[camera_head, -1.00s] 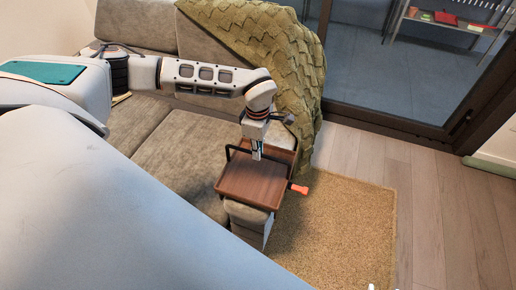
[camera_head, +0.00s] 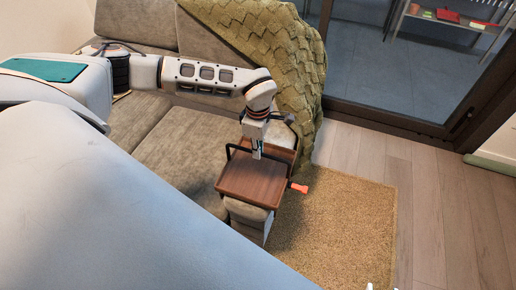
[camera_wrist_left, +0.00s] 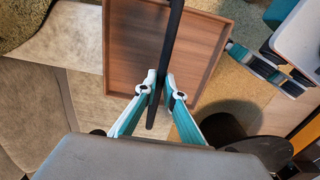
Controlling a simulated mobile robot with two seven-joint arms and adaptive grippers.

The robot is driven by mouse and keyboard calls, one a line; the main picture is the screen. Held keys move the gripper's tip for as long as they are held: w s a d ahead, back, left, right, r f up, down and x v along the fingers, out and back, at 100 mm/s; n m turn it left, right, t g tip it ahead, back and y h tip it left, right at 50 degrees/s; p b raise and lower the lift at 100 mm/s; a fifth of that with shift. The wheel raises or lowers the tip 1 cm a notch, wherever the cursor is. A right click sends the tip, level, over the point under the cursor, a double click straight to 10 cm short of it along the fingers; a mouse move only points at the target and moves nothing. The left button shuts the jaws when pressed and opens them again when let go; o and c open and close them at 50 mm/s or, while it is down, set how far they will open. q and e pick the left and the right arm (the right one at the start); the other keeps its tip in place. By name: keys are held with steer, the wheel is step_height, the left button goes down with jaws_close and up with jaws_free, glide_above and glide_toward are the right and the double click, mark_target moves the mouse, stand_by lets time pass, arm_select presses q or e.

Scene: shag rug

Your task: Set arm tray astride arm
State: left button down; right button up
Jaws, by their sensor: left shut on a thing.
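The arm tray (camera_head: 245,187) is a shallow brown wooden tray with raised edges and a black bar handle. My left gripper (camera_head: 256,155) is over the tray and shut on its handle. In the left wrist view, the teal-backed fingers of the left gripper (camera_wrist_left: 162,90) close around the black bar, with the tray floor (camera_wrist_left: 135,50) beyond. The grey sofa arm (camera_head: 247,213) shows below the tray's near edge. The tray hides much of it, and I cannot tell whether they touch. Small pale tips at the bottom edge of the head view may be my right gripper.
The grey sofa (camera_head: 180,150) spreads left of the tray, with a green knitted throw (camera_head: 285,60) over its back. An orange-tipped object (camera_head: 299,187) sticks out at the tray's right side. A tan shag rug (camera_head: 345,225) and wooden floor (camera_head: 430,200) are clear at right.

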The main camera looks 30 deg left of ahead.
arm_select(q)
steer(key=shift+f, duration=0.35)
steer(key=c, duration=2.1)
jaws_free()
step_height(320, 180, up, 12)
steer(key=shift+r, duration=0.1)
steer(key=shift+s, duration=0.1)
